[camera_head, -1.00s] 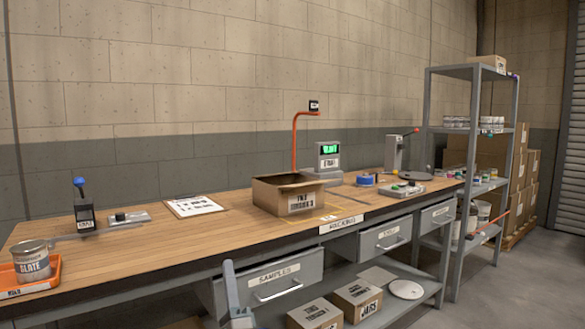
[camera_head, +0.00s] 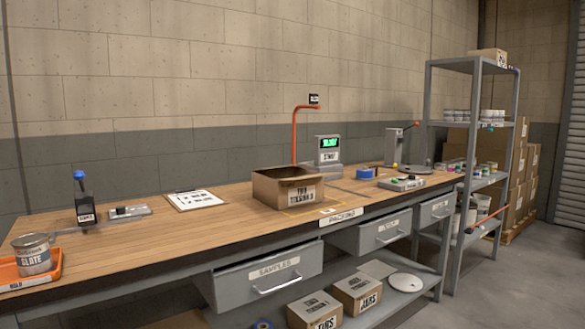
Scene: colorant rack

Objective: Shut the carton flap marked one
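The brown carton (camera_head: 268,192) stands upright on the wooden workbench (camera_head: 235,222), a little right of the middle of the view. Its top looks open and the inside is dark. The print is too small to read surely. I cannot make out a separate flap or a mark "one" on it. Neither my left nor my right gripper is in view.
A clipboard (camera_head: 194,200), a blue-topped device (camera_head: 84,202) and a tin (camera_head: 32,255) on an orange tray stand left of the carton. A red-orange post (camera_head: 294,136) and scale (camera_head: 328,150) stand behind it. The samples drawer (camera_head: 262,279) juts out in front.

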